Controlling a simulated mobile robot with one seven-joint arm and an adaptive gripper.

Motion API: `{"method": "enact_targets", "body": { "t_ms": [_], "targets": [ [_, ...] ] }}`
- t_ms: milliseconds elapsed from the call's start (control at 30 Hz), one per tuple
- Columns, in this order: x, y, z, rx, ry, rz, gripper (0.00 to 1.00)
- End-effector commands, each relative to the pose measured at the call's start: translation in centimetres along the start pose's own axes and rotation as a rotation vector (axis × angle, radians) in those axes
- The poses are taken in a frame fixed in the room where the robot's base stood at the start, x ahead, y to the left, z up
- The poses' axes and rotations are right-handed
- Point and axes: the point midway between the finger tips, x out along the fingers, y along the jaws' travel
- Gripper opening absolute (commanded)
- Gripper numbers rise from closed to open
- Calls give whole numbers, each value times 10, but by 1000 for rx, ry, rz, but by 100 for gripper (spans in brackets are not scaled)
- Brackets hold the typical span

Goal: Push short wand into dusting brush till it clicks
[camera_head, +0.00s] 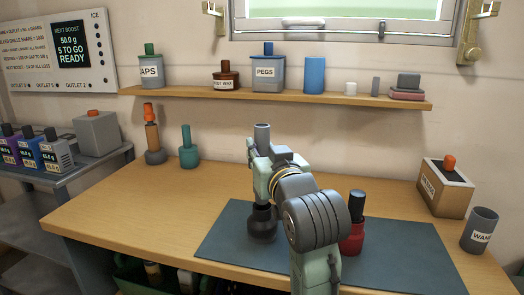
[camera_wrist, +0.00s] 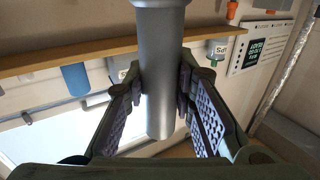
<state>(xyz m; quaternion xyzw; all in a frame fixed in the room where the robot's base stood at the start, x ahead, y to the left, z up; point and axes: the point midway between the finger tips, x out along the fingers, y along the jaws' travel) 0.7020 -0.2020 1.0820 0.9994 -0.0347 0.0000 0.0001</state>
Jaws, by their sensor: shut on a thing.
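The short wand, a grey tube (camera_head: 262,131), stands about upright with its top end showing above my gripper (camera_head: 262,152). In the wrist view, which is upside down, my gripper (camera_wrist: 160,95) is shut on the wand (camera_wrist: 160,60), one finger on each side. A wider grey collar shows at the top edge there. A black, round-based piece (camera_head: 262,222), likely the dusting brush, stands on the blue-grey mat (camera_head: 400,262) directly below my gripper. My gripper hides the wand's lower part in the head view, so I cannot tell how deep it sits in the brush.
A red container with a black top (camera_head: 352,238) stands on the mat close right of my arm. A grey cup labelled WAND (camera_head: 480,230) and a box with an orange knob (camera_head: 445,188) stand at right. The wall shelf (camera_head: 300,97) holds several items. The bench's left is mostly clear.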

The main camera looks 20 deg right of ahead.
Motion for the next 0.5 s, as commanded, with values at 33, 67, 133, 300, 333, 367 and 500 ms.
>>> {"method": "enact_targets", "body": {
  "t_ms": [33, 67, 133, 300, 333, 367, 500],
  "targets": [
    [0, 0, 2, 0, 0, 0, 0],
    [0, 0, 3, 0, 0, 0, 0],
    [0, 0, 5, 0, 1, 0, 0],
    [0, 0, 9, 0, 1, 0, 0],
    [0, 0, 10, 0, 1, 0, 0],
    [0, 0, 10, 0, 1, 0, 0],
    [0, 0, 14, 0, 1, 0, 0]
  ]
}}
